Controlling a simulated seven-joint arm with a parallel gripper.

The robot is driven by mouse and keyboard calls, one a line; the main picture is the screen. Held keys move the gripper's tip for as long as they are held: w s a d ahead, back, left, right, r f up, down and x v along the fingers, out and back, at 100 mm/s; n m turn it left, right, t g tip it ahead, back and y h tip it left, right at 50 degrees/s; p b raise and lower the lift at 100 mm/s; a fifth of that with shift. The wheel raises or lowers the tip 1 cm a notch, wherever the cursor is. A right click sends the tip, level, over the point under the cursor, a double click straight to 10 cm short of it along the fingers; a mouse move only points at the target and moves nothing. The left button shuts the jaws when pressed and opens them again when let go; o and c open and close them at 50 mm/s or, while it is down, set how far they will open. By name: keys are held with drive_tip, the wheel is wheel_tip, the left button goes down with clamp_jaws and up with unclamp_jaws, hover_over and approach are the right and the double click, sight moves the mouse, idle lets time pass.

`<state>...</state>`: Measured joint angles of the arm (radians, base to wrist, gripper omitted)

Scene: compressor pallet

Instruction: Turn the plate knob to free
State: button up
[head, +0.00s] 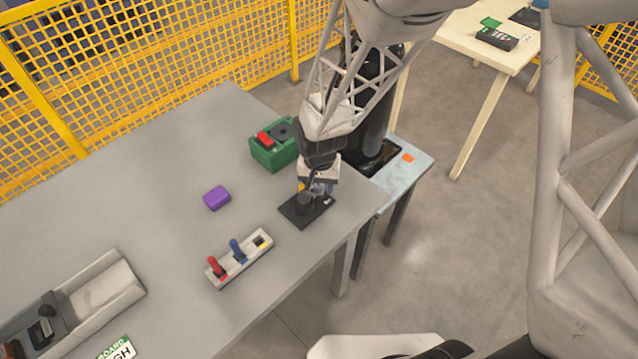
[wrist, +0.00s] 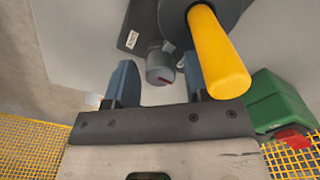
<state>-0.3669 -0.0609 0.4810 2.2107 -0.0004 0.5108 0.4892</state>
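A black plate (head: 292,211) lies on the grey table near its right edge. In the wrist view the plate (wrist: 139,22) is dark with a small white label. A grey round knob with a red mark (wrist: 160,66) shows beyond and between my fingertips. My gripper (head: 316,190) is above the plate, pointing down. In the wrist view my gripper (wrist: 157,78) is open, with its two blue fingers apart and the knob seen in the gap. I cannot tell whether they touch it. A yellow handle (wrist: 218,55) on a dark round part stands close beside the right finger. My gripper mostly hides the knob in the head view.
A green box (head: 265,150) with a red part stands behind the plate. A rack (head: 240,262) with red and blue handles is in front left. A purple block (head: 216,198) lies left. A pale blue stand (head: 415,170) adjoins the table's right.

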sight(319, 185)
drive_tip(key=shift+m, duration=0.6)
drive_tip(key=shift+m, duration=1)
wheel_tip(319, 185, up, 8)
drive_tip(key=shift+f, duration=0.1)
drive_tip(key=shift+w+d+f+n+g+y, duration=0.15)
drive_tip(key=shift+w+n+g, duration=0.1)
drive_tip(key=shift+w+g, duration=0.4)
drive_tip(key=shift+w+d+r+n+g+y, duration=0.1)
drive_tip(key=shift+w+n+g+y, duration=0.1)
drive_tip(key=shift+w+g, duration=0.4)
drive_tip(key=shift+w+d+f+n+g+y, duration=0.15)
drive_tip(key=shift+w+n+g, duration=0.2)
drive_tip(key=shift+g, duration=0.5)
drive_tip(key=shift+r, duration=0.1)
drive_tip(key=shift+s+a+r+m+t+h, duration=0.1)
drive_tip(key=shift+s+a+m+t+h, duration=0.15)
drive_tip(key=shift+s+m+t, duration=0.65)
drive_tip(key=shift+s+a+m+t+h, duration=0.2)
drive_tip(key=shift+s+m+t, duration=0.4)
drive_tip(key=shift+t, duration=0.6)
